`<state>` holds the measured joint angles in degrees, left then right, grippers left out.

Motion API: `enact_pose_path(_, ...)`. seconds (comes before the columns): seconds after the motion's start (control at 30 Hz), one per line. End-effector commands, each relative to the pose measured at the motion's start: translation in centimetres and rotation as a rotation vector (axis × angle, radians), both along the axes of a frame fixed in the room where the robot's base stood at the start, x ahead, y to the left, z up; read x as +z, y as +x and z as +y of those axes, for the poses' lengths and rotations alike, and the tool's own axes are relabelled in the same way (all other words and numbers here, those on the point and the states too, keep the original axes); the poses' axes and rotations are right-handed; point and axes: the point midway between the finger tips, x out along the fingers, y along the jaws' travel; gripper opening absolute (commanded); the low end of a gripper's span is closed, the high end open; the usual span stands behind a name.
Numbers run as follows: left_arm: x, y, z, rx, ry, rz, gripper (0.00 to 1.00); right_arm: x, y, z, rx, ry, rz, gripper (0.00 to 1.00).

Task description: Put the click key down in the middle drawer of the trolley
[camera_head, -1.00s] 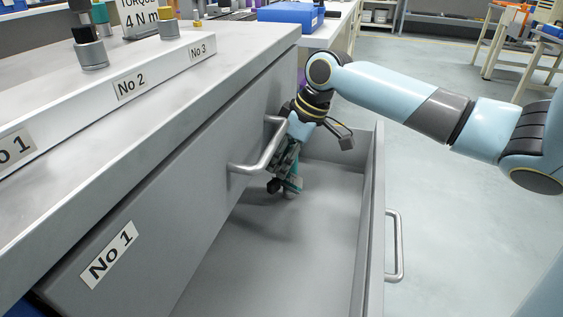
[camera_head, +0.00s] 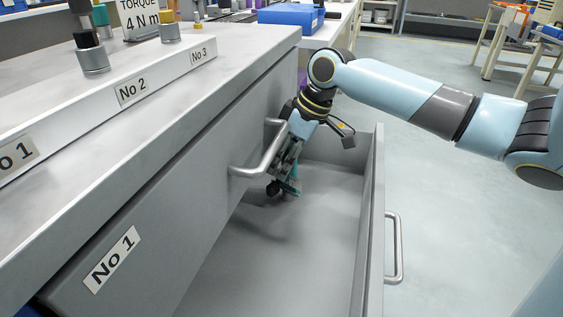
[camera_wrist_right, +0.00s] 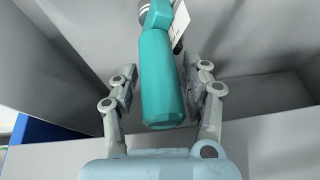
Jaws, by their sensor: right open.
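The click key has a teal handle (camera_wrist_right: 162,80), seen between the fingers in the right wrist view, with a grey end and a white tag at the top. In the head view its teal part (camera_head: 294,181) shows low inside the open drawer (camera_head: 290,245). My right gripper (camera_head: 282,184) reaches down into the drawer near its far end. In the wrist view the right gripper (camera_wrist_right: 158,78) is open, with its fingers apart on either side of the handle. Part of the key is hidden by the gripper in the head view. My left gripper is out of view.
A closed drawer front labelled No 1 (camera_head: 112,259), with a handle (camera_head: 262,160), overhangs the open drawer on the left. The open drawer's outer wall (camera_head: 373,210) stands right of my gripper. The drawer's near floor is clear. A numbered rack (camera_head: 130,90) stands on the trolley top.

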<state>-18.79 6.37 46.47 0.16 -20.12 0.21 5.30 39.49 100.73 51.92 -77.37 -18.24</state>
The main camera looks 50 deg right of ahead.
Motion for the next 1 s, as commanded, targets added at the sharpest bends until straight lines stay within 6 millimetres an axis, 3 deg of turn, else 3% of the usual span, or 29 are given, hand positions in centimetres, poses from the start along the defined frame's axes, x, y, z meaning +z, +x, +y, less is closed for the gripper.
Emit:
enact_pose_path(0.2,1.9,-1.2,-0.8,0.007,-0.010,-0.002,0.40,5.3,-1.4,-1.4,0.002,-0.007,-0.004,0.47)
enact_pose_path(0.43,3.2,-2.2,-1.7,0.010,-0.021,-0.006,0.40,9.0,-2.8,-2.4,0.000,-0.005,-0.001,0.47)
enact_pose_path(0.6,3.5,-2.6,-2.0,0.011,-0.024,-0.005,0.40,10.0,-3.2,-2.6,0.001,-0.002,0.000,0.47)
enact_pose_path(1.0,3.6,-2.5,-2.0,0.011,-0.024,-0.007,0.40,9.8,-3.5,-2.2,0.002,-0.002,0.003,0.47)
